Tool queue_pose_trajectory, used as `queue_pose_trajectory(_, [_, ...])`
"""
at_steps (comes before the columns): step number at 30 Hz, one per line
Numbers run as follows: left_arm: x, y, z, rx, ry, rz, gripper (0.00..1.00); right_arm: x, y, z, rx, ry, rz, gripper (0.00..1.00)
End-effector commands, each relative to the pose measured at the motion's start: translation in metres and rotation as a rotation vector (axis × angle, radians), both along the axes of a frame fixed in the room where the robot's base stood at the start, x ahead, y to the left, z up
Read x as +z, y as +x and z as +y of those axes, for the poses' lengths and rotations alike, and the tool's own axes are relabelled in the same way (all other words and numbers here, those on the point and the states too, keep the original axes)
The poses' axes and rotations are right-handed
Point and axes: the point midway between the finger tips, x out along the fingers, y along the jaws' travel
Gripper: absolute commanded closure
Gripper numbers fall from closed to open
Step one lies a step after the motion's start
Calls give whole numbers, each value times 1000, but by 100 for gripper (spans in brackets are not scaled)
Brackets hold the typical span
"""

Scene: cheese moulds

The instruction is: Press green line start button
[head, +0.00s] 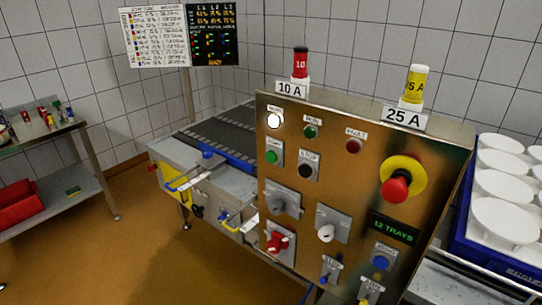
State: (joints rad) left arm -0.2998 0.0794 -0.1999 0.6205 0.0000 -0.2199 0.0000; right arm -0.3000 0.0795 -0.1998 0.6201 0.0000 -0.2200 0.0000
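A brass-coloured control panel (345,145) stands upright at the centre right of the head view. A green button (271,157) sits on a pale plate at its left side, with a small blurred label above it. A black button (306,171) on a plate marked STOP is just right of it. A small green lamp or button (310,132) sits higher up, and a lit white lamp (274,120) is at the upper left. Neither of my grippers shows in the head view.
A red mushroom button on a yellow disc (397,187), several switches and a display (394,230) share the panel. A conveyor (222,137) runs behind it. A blue crate (462,240) of white moulds stands right. A side table (50,130) is left; floor between is clear.

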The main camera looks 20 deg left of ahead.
Motion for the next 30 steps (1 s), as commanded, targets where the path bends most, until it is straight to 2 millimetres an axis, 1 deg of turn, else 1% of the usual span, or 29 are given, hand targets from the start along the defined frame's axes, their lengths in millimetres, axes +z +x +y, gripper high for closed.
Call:
queue_pose_trajectory(8, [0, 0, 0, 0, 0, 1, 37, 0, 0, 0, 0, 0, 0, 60])
queue_pose_trajectory(9, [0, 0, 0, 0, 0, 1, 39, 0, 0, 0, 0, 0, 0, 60])
queue_pose_trajectory(23, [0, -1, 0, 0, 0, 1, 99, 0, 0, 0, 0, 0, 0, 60])
queue_pose_trajectory(24, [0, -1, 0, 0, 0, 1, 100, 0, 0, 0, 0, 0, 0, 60])
queue_pose_trajectory(30, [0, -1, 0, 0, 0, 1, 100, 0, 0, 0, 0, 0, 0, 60])
